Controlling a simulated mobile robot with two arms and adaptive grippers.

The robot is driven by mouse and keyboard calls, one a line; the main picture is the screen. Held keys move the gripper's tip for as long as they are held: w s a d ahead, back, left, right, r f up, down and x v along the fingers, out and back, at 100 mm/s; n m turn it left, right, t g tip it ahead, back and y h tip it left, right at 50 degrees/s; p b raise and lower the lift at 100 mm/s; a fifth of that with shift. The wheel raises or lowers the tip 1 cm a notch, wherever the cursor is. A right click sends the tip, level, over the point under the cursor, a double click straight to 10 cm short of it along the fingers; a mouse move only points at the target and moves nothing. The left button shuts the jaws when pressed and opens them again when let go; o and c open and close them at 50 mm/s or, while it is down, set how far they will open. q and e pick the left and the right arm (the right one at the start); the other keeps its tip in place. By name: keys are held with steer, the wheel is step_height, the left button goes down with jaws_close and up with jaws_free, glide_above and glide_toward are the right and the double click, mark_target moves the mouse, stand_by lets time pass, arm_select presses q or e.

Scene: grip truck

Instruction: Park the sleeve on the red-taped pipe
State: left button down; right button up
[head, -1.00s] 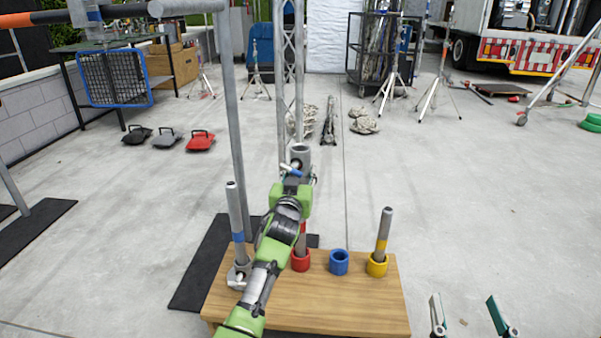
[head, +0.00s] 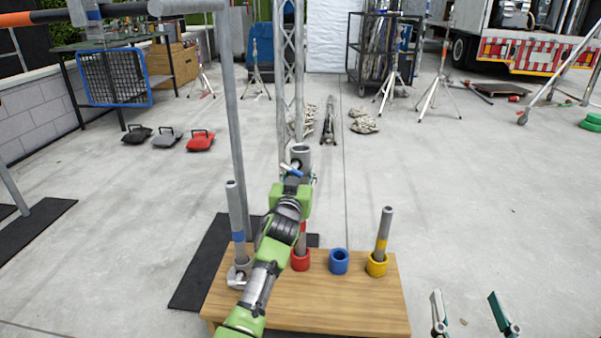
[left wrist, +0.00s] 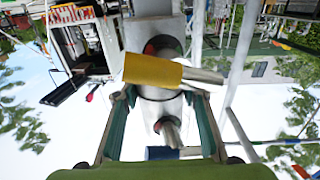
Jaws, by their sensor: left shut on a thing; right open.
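The grey metal sleeve (head: 300,153) is upright in my left gripper (head: 299,176), well above the wooden board. In the left wrist view my left gripper (left wrist: 165,108) has its fingers on either side of the grey sleeve (left wrist: 152,112). A yellow cylinder and a blue one cross the sleeve there. The red-taped pipe (head: 302,229) stands in the red collar (head: 300,261), below the sleeve in the head view. My left arm hides much of it, including its top, so I cannot tell whether the sleeve is around it. My right gripper (head: 469,313) is open and empty at the lower right.
The wooden board (head: 330,305) also bears a blue-taped pipe (head: 235,215) at left, an empty blue collar (head: 339,262), and a yellow-taped pipe (head: 383,236) in a yellow collar (head: 377,265). A tall grey post (head: 235,120) rises behind.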

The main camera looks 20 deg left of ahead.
arm_select(q)
steer(key=shift+f, duration=0.1)
arm_select(e)
steer(key=shift+s+a+r+t, duration=0.1)
steer(key=shift+r+t, duration=0.2)
steer(key=shift+r, duration=0.3)
arm_select(q)
steer(key=c, duration=1.2)
jaws_free()
steer(key=shift+f, duration=0.25)
steer(key=s+d, duration=0.2)
steer(key=s, duration=1)
steer(key=shift+r, duration=0.25)
steer(key=shift+d, duration=0.1)
